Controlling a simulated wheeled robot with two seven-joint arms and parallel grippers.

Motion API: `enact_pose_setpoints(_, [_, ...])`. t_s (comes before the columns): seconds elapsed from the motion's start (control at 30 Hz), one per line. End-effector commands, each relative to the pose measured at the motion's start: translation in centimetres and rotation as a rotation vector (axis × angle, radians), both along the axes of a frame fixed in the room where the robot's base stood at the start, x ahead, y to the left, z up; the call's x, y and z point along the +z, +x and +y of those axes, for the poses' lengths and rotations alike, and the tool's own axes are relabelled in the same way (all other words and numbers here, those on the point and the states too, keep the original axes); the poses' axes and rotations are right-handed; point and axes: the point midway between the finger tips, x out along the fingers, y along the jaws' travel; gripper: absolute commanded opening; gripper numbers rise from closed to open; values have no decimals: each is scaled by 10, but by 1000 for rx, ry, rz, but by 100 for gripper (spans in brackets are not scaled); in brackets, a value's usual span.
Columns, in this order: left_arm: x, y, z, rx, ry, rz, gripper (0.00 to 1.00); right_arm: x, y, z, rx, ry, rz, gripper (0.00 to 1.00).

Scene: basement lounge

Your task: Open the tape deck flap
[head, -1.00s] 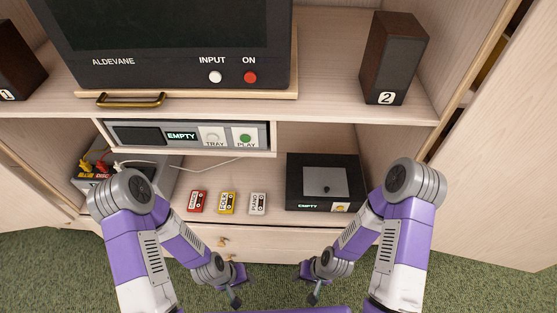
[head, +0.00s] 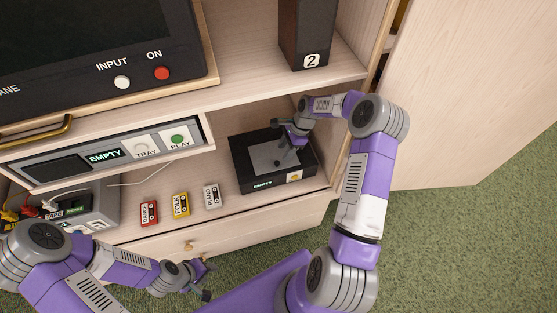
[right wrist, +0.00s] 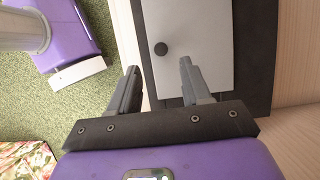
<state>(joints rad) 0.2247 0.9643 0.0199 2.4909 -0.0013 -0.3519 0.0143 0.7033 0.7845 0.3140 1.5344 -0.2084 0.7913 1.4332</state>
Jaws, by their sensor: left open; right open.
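The tape deck (head: 255,178) is a black box on the lower shelf, with an "EMPTY" display on its front. Its grey flap (head: 265,160) lies flat and closed on the top. My right gripper (head: 283,147) is open and hovers over the flap. In the right wrist view the flap (right wrist: 195,30) has a dark round knob (right wrist: 161,48), which shows just beyond and between the open fingers of the right gripper (right wrist: 158,80). I cannot tell if any finger touches the flap. My left gripper (head: 206,279) is open and empty, low in front of the drawer.
Red (head: 149,213), yellow (head: 180,205) and white (head: 212,196) cassettes lie left of the deck. A disc player (head: 105,158) hangs under the upper shelf. A grey box with cables (head: 95,207) is at the left. Speaker 2 (head: 307,30) stands above.

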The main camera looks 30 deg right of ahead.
Motion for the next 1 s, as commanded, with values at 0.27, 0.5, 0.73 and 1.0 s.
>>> enact_pose_setpoints(0.27, [-11,0,0,0,0,0,43,-35,3,12,-14,4,11,48])
enact_pose_setpoints(0.5, [-18,0,0,0,0,0,43,-62,6,22,-14,1,9,48])
enact_pose_setpoints(0.73, [-19,0,0,0,0,0,43,-67,7,25,-14,1,8,48])
enact_pose_setpoints(1.0, [-19,0,0,0,0,0,43,-67,7,25,-14,1,8,28])
